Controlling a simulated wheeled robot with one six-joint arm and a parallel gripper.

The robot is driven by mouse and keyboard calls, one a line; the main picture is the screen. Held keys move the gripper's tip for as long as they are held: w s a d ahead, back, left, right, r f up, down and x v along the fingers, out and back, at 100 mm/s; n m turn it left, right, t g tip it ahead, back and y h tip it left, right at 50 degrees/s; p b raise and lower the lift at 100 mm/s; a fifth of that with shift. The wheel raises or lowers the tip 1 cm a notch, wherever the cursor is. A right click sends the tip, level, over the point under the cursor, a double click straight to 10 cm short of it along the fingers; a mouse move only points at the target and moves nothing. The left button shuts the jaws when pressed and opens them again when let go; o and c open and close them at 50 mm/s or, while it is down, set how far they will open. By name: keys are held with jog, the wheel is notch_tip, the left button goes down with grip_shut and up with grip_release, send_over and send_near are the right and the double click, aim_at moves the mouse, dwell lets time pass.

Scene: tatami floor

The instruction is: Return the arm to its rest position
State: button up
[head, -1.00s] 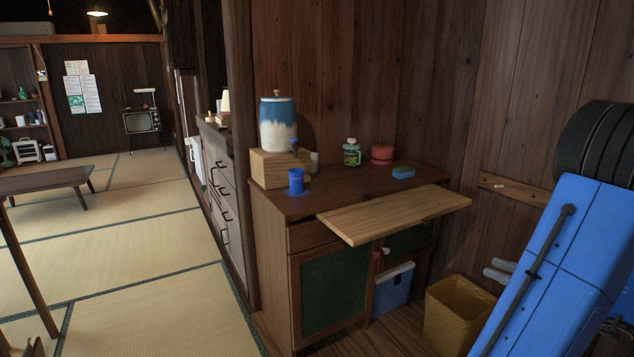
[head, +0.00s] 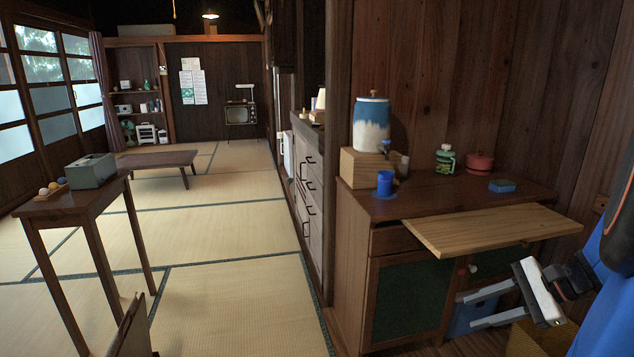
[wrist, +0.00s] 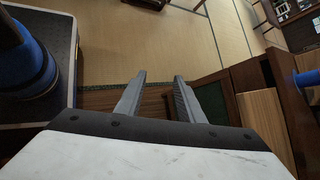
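My gripper (head: 485,308) is at the lower right of the head view, in front of the cabinet and below the pull-out board's right part. Its two fingers point left and stand apart, with nothing between them. In the wrist view my gripper (wrist: 160,82) also shows spread, empty fingers over the floor. Part of my blue arm shows at the head view's right edge.
The cabinet (head: 345,260) has a pull-out wooden board (head: 490,232) sticking forward. A blue cup (head: 385,183), a water crock (head: 371,125) and a blue sponge (head: 502,185) stand on top. A small table (head: 75,205) stands at left. Tatami floor (head: 225,300) between is clear.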

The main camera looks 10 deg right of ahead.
jog(key=s+a+r+n+h, duration=0.1)
jog(key=s+a+n+h, duration=0.3)
jog(key=a+n, duration=0.3)
jog(key=s+a+r+n+h, duration=0.1)
jog(key=s+a+n+h, duration=0.2)
jog(key=s+a+n, duration=0.2)
jog(key=a+n, duration=0.3)
jog(key=n, duration=0.3)
jog(key=shift+s+n+g+h, duration=0.2)
jog(key=shift+n+g+h, duration=0.2)
